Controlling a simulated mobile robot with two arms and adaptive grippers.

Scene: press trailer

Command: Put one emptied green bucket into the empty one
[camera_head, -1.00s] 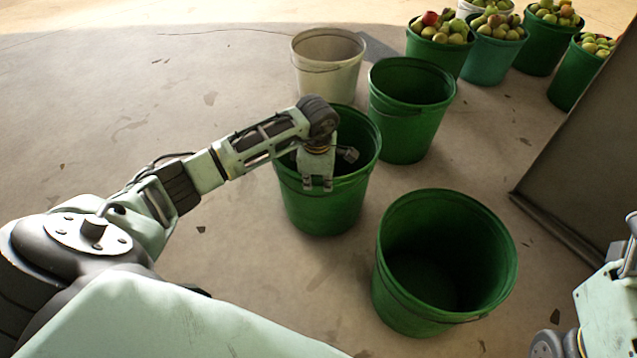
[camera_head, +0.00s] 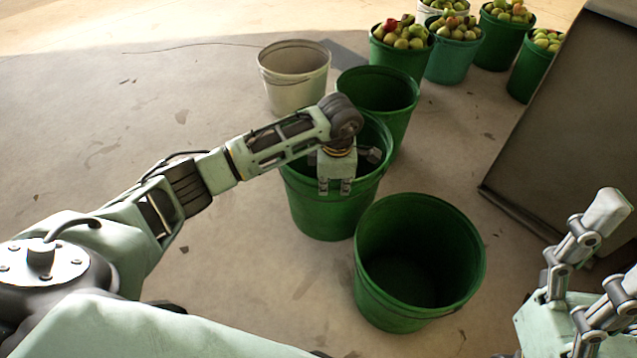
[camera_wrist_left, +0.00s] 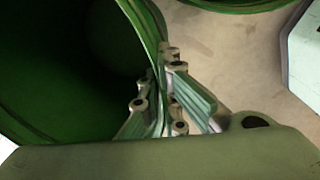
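My left gripper (camera_head: 336,188) is shut on the near rim of an empty green bucket (camera_head: 328,218), pointing down with the rim between its fingers. The left wrist view shows the fingers (camera_wrist_left: 165,95) on either side of this rim (camera_wrist_left: 148,35). The bucket is roughly upright; I cannot tell if it is clear of the floor. Another empty green bucket (camera_head: 400,308) stands in front of it to the right, its mouth open upward. A third green bucket (camera_head: 398,125) stands behind, partly hidden. My right gripper (camera_head: 616,250) is open and empty at the right edge.
A white bucket (camera_head: 293,92) stands behind left. Green buckets of fruit (camera_head: 403,62) (camera_head: 451,65) (camera_head: 500,48) (camera_head: 527,78) stand at the back. A dark panel (camera_head: 560,120) rises at the right. The floor at left is clear.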

